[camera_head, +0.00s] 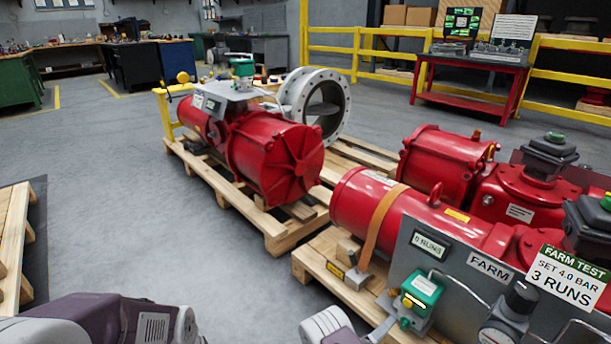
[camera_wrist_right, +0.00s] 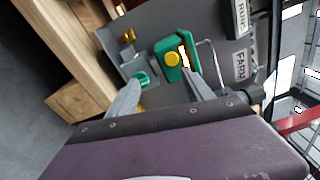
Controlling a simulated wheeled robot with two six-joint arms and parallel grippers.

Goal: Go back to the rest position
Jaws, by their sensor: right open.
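My right gripper (camera_wrist_right: 160,82) is open in the right wrist view, its two grey fingers apart with nothing held between them. A green box with a yellow button (camera_wrist_right: 172,60) shows beyond the fingertips, on a grey panel. In the head view the same green box (camera_head: 420,292) is at the lower middle, on the panel marked FARM (camera_head: 455,262). A pale ribbed part (camera_head: 328,325) of my right arm is at the bottom edge, left of the green box. My left arm (camera_head: 110,320) lies along the bottom left; its fingers do not show.
Red valve actuators (camera_head: 275,160) rest on wooden pallets (camera_head: 235,205). A FARM TEST sign (camera_head: 568,278) and a gauge (camera_head: 503,325) are at the lower right. A yellow railing (camera_head: 340,50) and a red table (camera_head: 468,72) stand behind.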

